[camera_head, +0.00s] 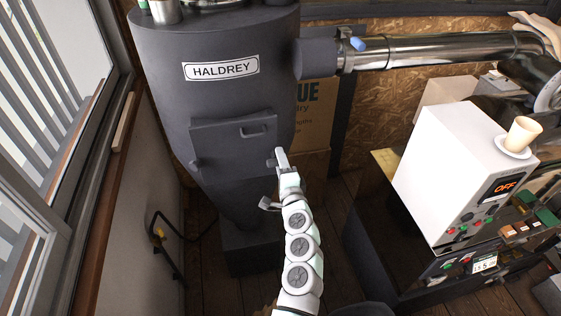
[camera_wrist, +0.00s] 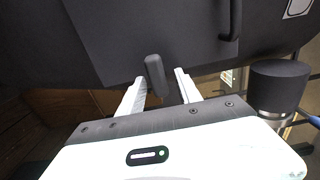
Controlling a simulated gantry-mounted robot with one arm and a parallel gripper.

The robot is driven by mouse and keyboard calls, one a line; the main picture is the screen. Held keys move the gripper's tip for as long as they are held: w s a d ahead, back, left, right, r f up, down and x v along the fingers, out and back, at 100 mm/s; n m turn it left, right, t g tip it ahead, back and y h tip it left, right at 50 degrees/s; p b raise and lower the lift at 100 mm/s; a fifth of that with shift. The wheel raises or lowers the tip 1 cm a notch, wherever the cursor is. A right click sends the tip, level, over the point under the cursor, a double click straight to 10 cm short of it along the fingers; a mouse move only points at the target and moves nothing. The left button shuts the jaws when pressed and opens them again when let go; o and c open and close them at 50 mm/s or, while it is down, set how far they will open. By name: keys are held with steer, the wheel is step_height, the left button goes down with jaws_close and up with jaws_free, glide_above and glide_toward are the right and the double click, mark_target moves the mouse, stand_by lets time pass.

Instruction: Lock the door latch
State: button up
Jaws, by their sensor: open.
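The dark grey door (camera_head: 225,145) is set in the front of the dark machine marked HALDREY and looks closed. Its bar handle (camera_head: 258,132) is near the top; the handle also shows in the wrist view (camera_wrist: 236,18). The latch, a short dark rounded lever (camera_wrist: 155,74), stands by the door's edge in the wrist view. In the head view, a small dark part at the door's right edge (camera_head: 271,162) appears to be the latch, partly hidden. My gripper (camera_wrist: 160,79) is open, with one finger on each side of the lever. I see no clear contact. It also shows in the head view (camera_head: 281,157).
A white control box (camera_head: 440,170) with a cup on top stands at the right on a dark cabinet. A shiny pipe (camera_head: 440,49) runs right from the machine. A window and wall close off the left. Bare wooden floor lies between machine and cabinet.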

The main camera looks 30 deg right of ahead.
steer(key=shift+s, duration=0.1)
steer(key=b+v, duration=0.1)
steer(key=v, duration=0.9)
steer(key=shift+s, duration=0.3)
steer(key=shift+a+f, duration=0.1)
